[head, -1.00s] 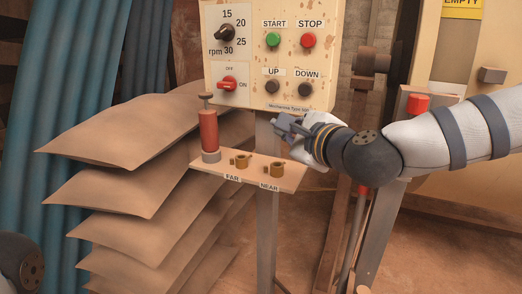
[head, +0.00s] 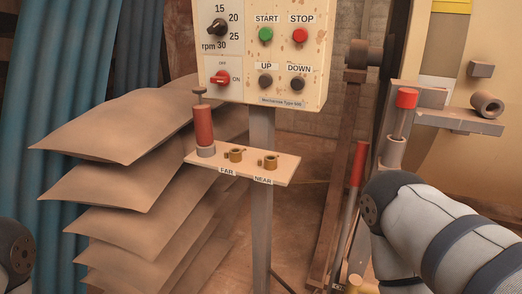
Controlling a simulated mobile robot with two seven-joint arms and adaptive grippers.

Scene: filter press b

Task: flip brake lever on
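No label in view reads "brake". A long lever with a red grip (head: 358,166) leans slightly right in front of the dark frame post, and my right arm is beside its right side. A second red-topped handle (head: 407,98) stands upright behind my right arm, with a grey collar below it. A thick red cylindrical handle (head: 204,126) stands on the small shelf (head: 279,175) under the control panel. My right arm enters from the lower right, but its gripper is out of sight. Only a dark joint of my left arm shows at the left edge; its gripper is out of view.
The control panel (head: 311,84) has START, STOP, UP and DOWN buttons, an rpm dial and a red OFF/ON switch (head: 221,78). Brass pieces (head: 236,155) sit above FAR and NEAR. Stacked brown sacks (head: 115,190) fill the left. A metal ledge (head: 470,122) juts out at right.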

